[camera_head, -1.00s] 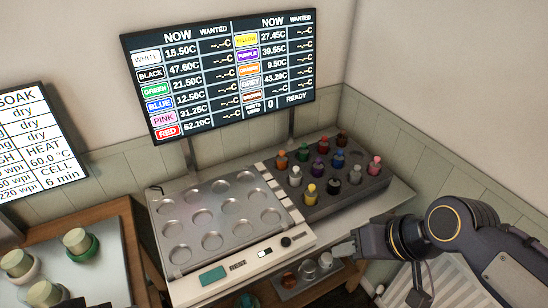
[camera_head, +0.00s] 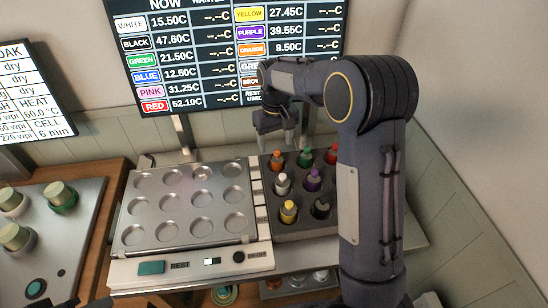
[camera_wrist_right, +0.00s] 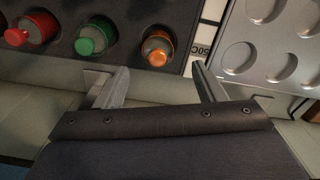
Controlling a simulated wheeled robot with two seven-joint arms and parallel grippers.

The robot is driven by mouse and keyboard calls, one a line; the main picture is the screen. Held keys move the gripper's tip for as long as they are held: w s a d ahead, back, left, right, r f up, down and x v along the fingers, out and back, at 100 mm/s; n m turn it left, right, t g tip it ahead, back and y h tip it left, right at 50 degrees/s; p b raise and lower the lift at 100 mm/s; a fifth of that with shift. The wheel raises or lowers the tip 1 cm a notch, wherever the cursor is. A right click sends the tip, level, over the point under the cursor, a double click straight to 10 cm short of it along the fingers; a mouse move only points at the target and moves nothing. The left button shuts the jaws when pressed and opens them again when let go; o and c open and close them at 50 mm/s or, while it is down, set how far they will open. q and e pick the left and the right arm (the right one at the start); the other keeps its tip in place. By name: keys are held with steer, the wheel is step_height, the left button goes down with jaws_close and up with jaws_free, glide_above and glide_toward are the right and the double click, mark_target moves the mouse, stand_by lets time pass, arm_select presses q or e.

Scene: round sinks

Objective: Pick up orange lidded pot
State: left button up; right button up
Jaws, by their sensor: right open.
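The orange lidded pot (camera_head: 277,165) sits upright in the back left hole of the dark rack (camera_head: 303,225). In the right wrist view the orange pot (camera_wrist_right: 157,48) shows its orange body and grey-brown lid top, beyond the fingertips and roughly between them. My right gripper (camera_head: 277,142) is just behind and above the orange pot, with its arm reaching over the right side of the rack. In the right wrist view its two fingers (camera_wrist_right: 160,82) are spread, with nothing between them. My left gripper does not show clearly.
The green pot (camera_head: 304,158) and red pot (camera_head: 331,155) stand beside the orange one. Silver, purple, yellow and black pots fill nearer holes. The plate with empty round wells (camera_head: 187,207) lies left. The temperature screen (camera_head: 200,50) hangs behind. My right arm hides the rack's right side.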

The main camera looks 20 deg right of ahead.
mark_target(277, 151)
steer(key=f, duration=0.3)
steer(key=f+p, duration=0.1)
steer(key=f, duration=0.2)
steer(key=shift+s+d+f, duration=0.1)
steer(key=shift+s+f, duration=0.1)
steer(key=shift+f, duration=0.15)
steer(key=c, duration=1.1)
steer(key=shift+r, duration=0.1)
